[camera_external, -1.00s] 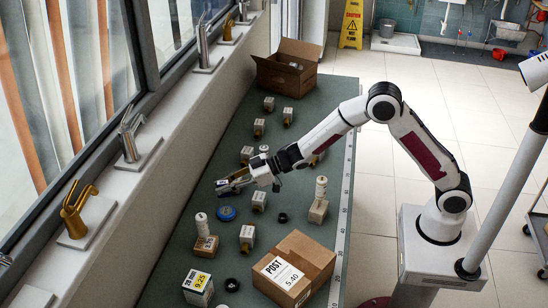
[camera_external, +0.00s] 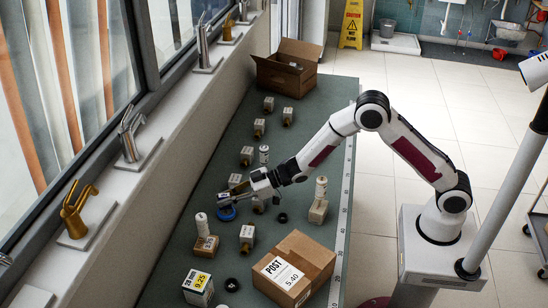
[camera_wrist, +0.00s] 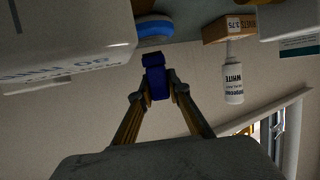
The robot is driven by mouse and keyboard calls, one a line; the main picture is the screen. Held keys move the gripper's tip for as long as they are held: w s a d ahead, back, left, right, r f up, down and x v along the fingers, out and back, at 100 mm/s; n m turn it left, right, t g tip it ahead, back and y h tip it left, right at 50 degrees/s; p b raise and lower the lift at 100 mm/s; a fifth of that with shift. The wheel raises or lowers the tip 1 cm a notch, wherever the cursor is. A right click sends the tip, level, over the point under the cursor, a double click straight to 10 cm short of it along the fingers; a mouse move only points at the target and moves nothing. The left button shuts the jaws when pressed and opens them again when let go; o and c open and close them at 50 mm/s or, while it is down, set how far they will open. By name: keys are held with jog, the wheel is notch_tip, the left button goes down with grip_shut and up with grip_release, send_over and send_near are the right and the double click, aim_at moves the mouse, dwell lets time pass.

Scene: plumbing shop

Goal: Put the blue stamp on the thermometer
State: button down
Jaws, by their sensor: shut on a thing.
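My gripper (camera_external: 226,203) is shut on a small dark blue block, the blue stamp (camera_wrist: 156,82). In the wrist view, the stamp sits between the yellowish fingers (camera_wrist: 157,95). A round blue disc (camera_external: 228,215) lies on the green bench beneath my gripper; it may be the thermometer, but its face cannot be made out. The disc also shows just past the stamp in the wrist view (camera_wrist: 155,27). The stamp and disc look close; I cannot tell whether they touch. My gripper partly hides the disc in the external view.
A white box (camera_wrist: 65,30) is close on the left of the wrist view. A white bottle (camera_external: 201,222) stands on a small box near the disc. A brown parcel (camera_external: 310,251) and several small boxes stand on the green bench (camera_external: 180,262). An open carton (camera_external: 287,75) is at the far end.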

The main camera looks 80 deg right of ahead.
jog(key=shift+f, duration=0.75)
jog(key=shift+f, duration=0.15)
jog(key=c, duration=1.9)
grip_release()
jog(key=shift+v, duration=1.1)
jog(key=shift+s+d+r, duration=0.1)
jog(key=shift+s+r, duration=0.05)
jog(key=shift+r, duration=1.75)
jog(key=shift+s+r, duration=0.2)
jog(key=shift+r, duration=1.65)
